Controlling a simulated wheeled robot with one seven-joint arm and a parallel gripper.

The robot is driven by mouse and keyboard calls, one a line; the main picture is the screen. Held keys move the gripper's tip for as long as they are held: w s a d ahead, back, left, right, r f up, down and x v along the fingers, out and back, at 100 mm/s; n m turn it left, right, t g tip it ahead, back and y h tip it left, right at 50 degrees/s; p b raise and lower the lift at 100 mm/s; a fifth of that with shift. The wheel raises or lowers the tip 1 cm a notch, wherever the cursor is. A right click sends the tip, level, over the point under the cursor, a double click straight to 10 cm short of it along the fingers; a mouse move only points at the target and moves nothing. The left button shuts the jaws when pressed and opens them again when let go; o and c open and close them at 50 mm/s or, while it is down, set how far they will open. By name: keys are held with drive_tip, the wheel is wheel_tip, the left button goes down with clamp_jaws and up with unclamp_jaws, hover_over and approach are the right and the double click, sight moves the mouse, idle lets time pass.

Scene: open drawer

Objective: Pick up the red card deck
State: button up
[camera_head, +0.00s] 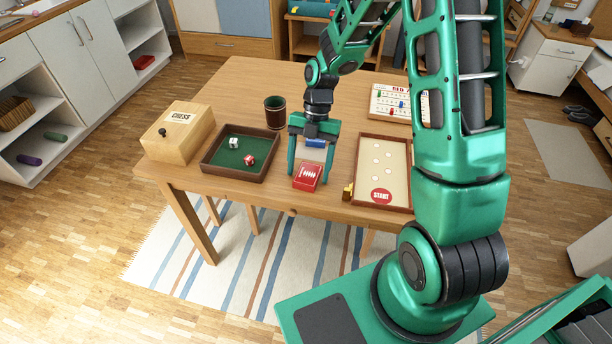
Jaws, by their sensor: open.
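The red card deck (307,177) lies on the wooden table (230,94) near its front edge, with a white pattern on its top. My gripper (309,174) points down over the deck, with its two green fingers spread apart. One finger shows at the deck's left side and the other at its right side. I cannot tell from this view whether the fingers touch the deck or how low the tips are.
Left of the deck are a dice tray (211,164) with two dice, a wooden chess box (176,144) and a dark cup (274,112). A game board marked START (398,155) lies close on the right.

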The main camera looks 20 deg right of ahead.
drive_tip(key=c, duration=1.2)
drive_tip(key=shift+r, duration=0.1)
